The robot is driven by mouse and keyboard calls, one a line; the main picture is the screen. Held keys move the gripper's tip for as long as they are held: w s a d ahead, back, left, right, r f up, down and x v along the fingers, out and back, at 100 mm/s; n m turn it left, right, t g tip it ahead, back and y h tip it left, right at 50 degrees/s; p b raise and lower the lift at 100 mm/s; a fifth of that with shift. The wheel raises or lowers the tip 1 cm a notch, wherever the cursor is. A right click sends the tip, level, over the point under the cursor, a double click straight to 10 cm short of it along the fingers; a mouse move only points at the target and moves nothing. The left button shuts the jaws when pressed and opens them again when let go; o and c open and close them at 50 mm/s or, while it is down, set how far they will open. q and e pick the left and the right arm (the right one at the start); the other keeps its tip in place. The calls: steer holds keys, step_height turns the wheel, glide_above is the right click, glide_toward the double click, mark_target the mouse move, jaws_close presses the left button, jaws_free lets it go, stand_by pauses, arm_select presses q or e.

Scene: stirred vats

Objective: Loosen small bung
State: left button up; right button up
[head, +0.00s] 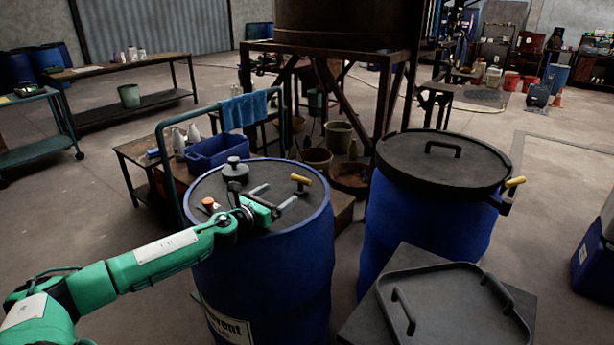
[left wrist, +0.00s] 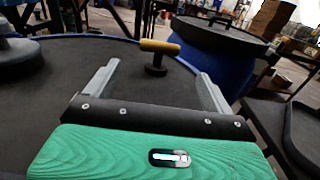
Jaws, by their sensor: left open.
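The blue drum (head: 318,255) has a dark round lid. On the lid stands a yellow T-handle (head: 300,179) on a short black stem, which looks like the small bung; it also shows in the left wrist view (left wrist: 158,48). A larger grey knobbed bung (head: 235,170) stands toward the lid's far left edge, and an orange-capped item (head: 209,203) is at the left. My left gripper (head: 278,196) is open and empty, low over the lid. Its fingers point at the yellow handle, which is just beyond the fingertips and between their lines in the left wrist view (left wrist: 158,70). My right gripper is out of view.
A second blue drum (head: 425,235) with a black lid (head: 440,165) and a yellow-ended clamp lever (head: 515,182) stands at the right. A dark tray (head: 450,315) is at front right. A cart with a blue bin (head: 215,152) and towel (head: 243,110) is behind the drum.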

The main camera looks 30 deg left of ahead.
mark_target(299, 181)
arm_select(q)
steer(key=shift+w+r, duration=0.15)
steer(key=shift+w, duration=0.6)
steer(key=w, duration=0.7)
steer(key=w+d, duration=0.1)
steer(key=w, duration=0.2)
steer(key=shift+w+p, duration=0.35)
steer(key=shift+w, duration=0.65)
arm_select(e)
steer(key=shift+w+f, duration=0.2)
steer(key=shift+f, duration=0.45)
arm_select(q)
steer(key=c, duration=1)
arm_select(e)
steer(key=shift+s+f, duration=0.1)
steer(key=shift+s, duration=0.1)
